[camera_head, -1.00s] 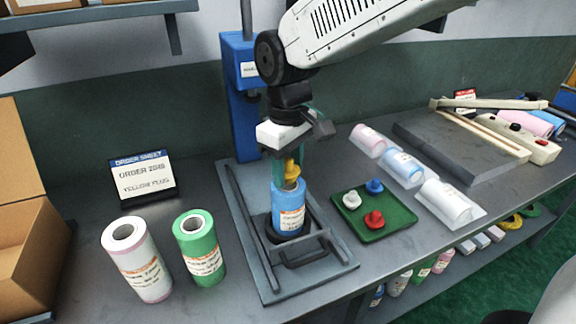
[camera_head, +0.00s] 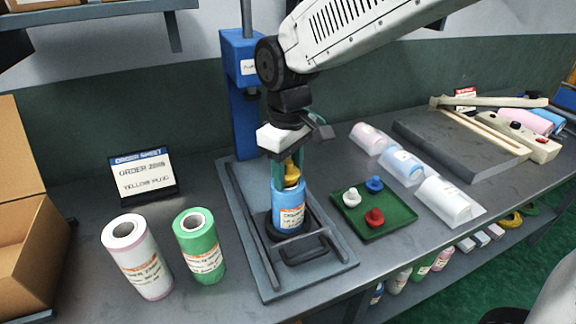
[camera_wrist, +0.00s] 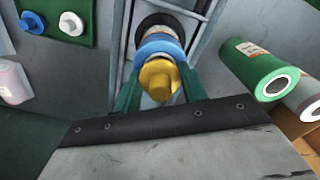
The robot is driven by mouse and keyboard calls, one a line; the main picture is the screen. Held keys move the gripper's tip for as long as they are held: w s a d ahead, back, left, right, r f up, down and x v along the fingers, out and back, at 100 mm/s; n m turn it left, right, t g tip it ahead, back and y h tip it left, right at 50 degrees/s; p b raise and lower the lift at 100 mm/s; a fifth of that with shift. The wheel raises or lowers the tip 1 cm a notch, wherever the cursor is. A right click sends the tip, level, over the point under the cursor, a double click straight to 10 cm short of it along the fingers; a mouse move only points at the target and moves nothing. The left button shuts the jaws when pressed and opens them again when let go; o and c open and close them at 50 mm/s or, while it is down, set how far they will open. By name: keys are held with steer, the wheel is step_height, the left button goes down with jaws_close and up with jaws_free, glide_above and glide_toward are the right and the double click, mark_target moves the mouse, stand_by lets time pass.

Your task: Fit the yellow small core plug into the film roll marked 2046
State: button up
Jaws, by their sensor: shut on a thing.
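The yellow plug (camera_head: 291,174) is held between the green fingers of my gripper (camera_head: 290,178). It stands at the top of the blue film roll (camera_head: 289,212), upright on the press base. In the wrist view the yellow plug (camera_wrist: 159,78) sits between the fingertips (camera_wrist: 157,88), over the blue roll's rim (camera_wrist: 160,44). I cannot tell how far it is inside the core. The number on the blue roll's label is too small to read. The order sheet (camera_head: 143,177) stands at the back left; it mentions a yellow plug.
A white roll (camera_head: 138,262) and a green roll (camera_head: 199,250) stand to the left. A green tray (camera_head: 396,226) with white, blue and red plugs lies to the right. Wrapped rolls (camera_head: 445,203) lie beyond it. The blue press column (camera_head: 243,100) rises behind my gripper.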

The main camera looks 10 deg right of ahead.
steer(key=shift+f, duration=0.1)
steer(key=o, duration=1)
steer(key=shift+o, duration=0.2)
step_height(320, 180, up, 8)
steer(key=shift+f, duration=0.15)
